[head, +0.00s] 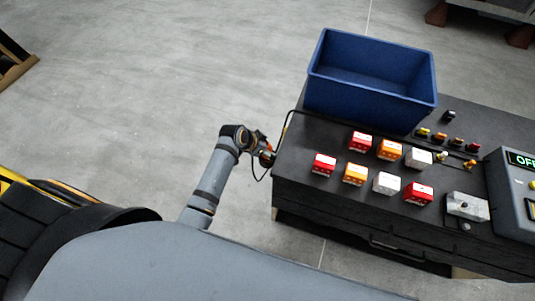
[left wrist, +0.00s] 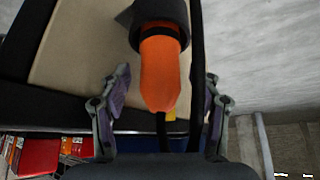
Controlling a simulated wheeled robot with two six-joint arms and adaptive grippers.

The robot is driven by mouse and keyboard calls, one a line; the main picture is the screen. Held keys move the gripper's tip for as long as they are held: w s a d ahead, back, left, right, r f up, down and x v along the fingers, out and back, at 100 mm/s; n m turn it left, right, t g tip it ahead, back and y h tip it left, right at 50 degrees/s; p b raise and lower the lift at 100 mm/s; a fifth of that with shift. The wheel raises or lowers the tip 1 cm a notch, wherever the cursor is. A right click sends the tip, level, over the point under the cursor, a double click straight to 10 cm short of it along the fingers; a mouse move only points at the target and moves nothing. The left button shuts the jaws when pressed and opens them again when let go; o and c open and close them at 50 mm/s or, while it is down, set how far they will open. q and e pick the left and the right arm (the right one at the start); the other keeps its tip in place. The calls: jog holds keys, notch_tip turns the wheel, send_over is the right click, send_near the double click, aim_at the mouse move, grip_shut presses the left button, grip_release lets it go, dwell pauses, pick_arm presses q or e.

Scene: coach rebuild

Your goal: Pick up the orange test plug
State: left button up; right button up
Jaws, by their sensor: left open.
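The orange test plug (left wrist: 160,72) fills the middle of the left wrist view, with a black collar and a dark cable. It lies between the two spread fingers of my left gripper (left wrist: 163,88), with a visible gap on each side. In the head view my left gripper (head: 264,153) is at the left end of the dark bench. The plug is too small there to tell from the gripper's own parts. My right gripper is not in view.
The dark bench (head: 300,194) carries a blue crate (head: 365,101), several red, orange and white boxes, and a grey control box (head: 510,190) reading "OFF". A black cable (head: 284,130) loops by the bench's left edge. Open grey floor lies to the left.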

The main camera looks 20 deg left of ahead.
pick_arm(q)
jog(key=shift+a, duration=0.1)
jog(key=c, duration=0.3)
grip_shut()
jog(key=shift+r, duration=0.1)
